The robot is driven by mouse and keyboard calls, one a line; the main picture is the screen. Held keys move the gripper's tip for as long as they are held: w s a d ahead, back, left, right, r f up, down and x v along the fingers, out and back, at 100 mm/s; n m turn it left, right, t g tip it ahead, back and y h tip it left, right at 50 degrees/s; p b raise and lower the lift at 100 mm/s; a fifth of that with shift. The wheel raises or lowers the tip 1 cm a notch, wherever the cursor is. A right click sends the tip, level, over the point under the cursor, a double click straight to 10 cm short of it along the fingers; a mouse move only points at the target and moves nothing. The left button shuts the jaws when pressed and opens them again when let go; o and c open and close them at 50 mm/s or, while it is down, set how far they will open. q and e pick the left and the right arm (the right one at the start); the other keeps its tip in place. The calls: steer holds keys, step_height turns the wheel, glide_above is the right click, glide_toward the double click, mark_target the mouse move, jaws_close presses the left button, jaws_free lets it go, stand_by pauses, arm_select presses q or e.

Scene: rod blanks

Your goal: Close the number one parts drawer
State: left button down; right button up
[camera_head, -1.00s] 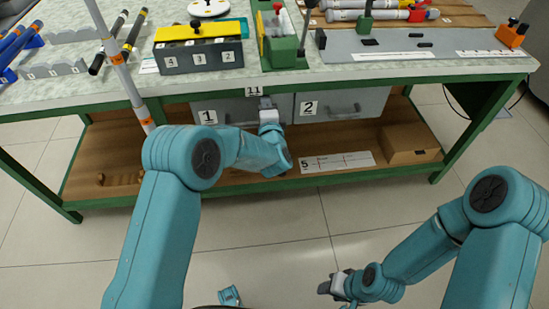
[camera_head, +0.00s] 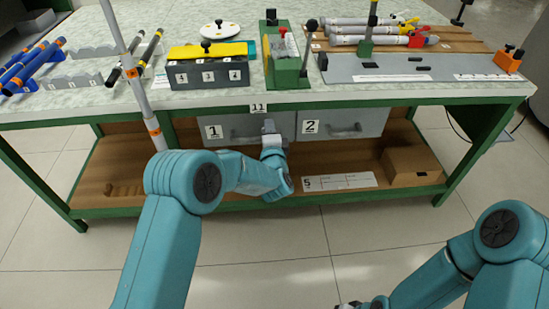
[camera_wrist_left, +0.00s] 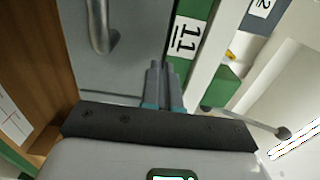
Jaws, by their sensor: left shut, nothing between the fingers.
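The number one parts drawer (camera_head: 235,128) is a grey front with a label "1", under the table's green front edge. Its front looks about level with the number two drawer (camera_head: 345,126) beside it, but I cannot tell whether a small gap is left. My left gripper (camera_head: 268,126) is shut and empty at the right part of the number one drawer front. In the left wrist view the shut fingers (camera_wrist_left: 160,80) point at the grey drawer front (camera_wrist_left: 125,60), its handle (camera_wrist_left: 101,25) off to one side; contact is unclear. My right gripper is mostly cut off at the bottom edge.
The green table edge with the label "11" (camera_head: 259,108) overhangs just above my left gripper. A lower wooden shelf (camera_head: 330,168) holds a cardboard box (camera_head: 412,163) at right. A grey post (camera_head: 135,80) stands left of the drawer. The floor in front is clear.

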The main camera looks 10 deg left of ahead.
arm_select(q)
steer(key=p+v, duration=0.2)
steer(key=v, duration=0.8)
steer(key=s+a+f+g, duration=0.3)
steer(key=a+f, duration=0.5)
steer(key=a, duration=0.2)
steer(key=s+f+n+g+h, duration=0.3)
steer(key=s+f+n+g, duration=0.1)
steer(key=s+f, duration=0.5)
steer(key=s+d+f+n+g+h, duration=0.3)
steer(key=s+d+n+g, duration=0.1)
steer(key=s, duration=0.4)
steer(key=s+d+f+n+g+h, duration=0.2)
steer(key=s+d+f+n+g, duration=0.2)
steer(key=s, duration=0.4)
steer(key=s+d+n+g+h, duration=0.1)
steer(key=s+d+n+g, duration=0.1)
steer(key=s+n, duration=0.3)
step_height(320, 180, up, 22)
steer(key=p, duration=2.1)
steer(key=shift+a+f, duration=0.15)
steer(key=shift+a, duration=0.1)
